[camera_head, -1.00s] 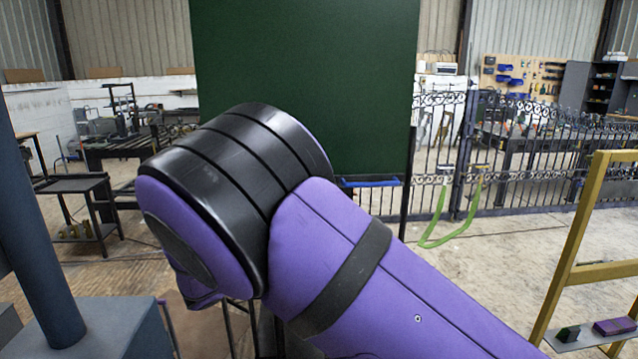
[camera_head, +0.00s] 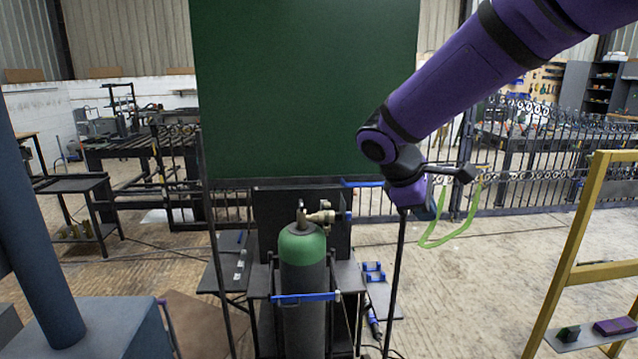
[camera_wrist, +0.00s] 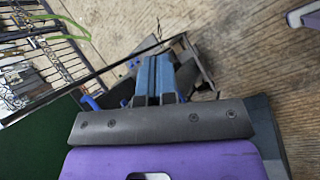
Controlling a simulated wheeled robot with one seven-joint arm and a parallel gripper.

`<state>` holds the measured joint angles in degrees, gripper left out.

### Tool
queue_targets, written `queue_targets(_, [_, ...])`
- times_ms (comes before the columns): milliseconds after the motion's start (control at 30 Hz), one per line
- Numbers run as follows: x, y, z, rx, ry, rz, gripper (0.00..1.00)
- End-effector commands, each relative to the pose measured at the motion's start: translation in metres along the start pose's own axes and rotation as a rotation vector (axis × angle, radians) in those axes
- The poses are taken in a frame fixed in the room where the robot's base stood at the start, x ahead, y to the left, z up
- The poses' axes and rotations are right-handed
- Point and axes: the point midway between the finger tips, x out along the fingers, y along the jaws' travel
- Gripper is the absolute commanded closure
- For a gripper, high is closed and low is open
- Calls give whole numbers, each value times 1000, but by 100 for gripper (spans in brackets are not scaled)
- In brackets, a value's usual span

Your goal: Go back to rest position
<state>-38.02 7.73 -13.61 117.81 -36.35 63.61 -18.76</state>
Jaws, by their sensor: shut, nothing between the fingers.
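My purple arm comes in from the upper right of the head view and bends down at a black-banded joint. My gripper (camera_head: 428,211) hangs at its end, in front of the iron gate and to the right of the green panel. It is small and partly hidden there by the wrist. In the wrist view my gripper (camera_wrist: 157,62) shows two blue fingers side by side, closed together, with nothing visible between them. The fingers point over the floor and dark metal parts.
A green strap (camera_head: 452,238) hangs on the iron gate (camera_head: 520,180). A yellow frame (camera_head: 575,235) stands at right. Floor between them is open.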

Motion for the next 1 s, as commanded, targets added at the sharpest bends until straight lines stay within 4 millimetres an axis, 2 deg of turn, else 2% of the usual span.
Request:
queue_targets(33, [-2,-1,21,62,32,-30,100])
queue_targets(200, [-8,-15,76,258,128,-121,100])
queue_targets(500, [-23,-56,156,606,287,-247,100])
queue_targets(800, [-36,-110,210,947,435,-326,100])
queue_targets(1000, [-40,-140,227,1116,507,-351,100])
